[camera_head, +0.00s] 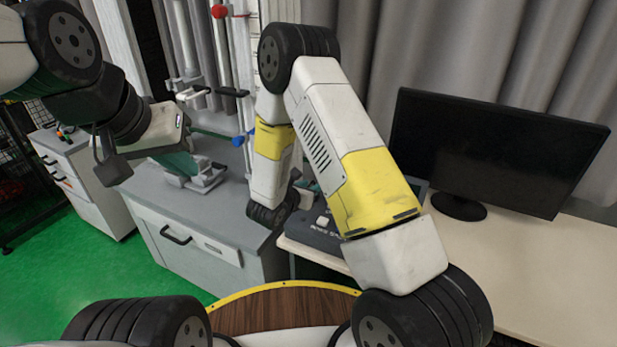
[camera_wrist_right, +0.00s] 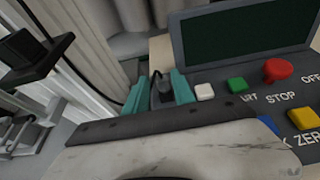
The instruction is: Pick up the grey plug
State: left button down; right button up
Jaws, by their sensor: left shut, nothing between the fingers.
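The grey plug (camera_wrist_right: 163,88) is a small dark piece with a thin cable at its top, in the right wrist view. It is at the left end of the control console (camera_wrist_right: 240,82), left of the white button. My right gripper (camera_wrist_right: 160,95) has its teal fingers apart, one on each side of the plug. A gap shows on the plug's left; whether the right finger touches it I cannot tell. In the head view my right arm hides the plug. My left gripper (camera_head: 188,170) is shut and empty, over the cabinet by the drop tower's base.
The console has a dark screen, a green button (camera_wrist_right: 237,85), a red stop button (camera_wrist_right: 277,70) and a yellow button (camera_wrist_right: 303,119). A monitor (camera_head: 490,150) stands on the desk (camera_head: 540,270) at right. The drop tower (camera_head: 235,70) rises behind the grey cabinet (camera_head: 225,215).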

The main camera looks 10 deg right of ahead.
jog(key=x, duration=0.7)
jog(key=shift+s+f, duration=0.1)
jog(key=shift+f, duration=0.25)
grip_shut()
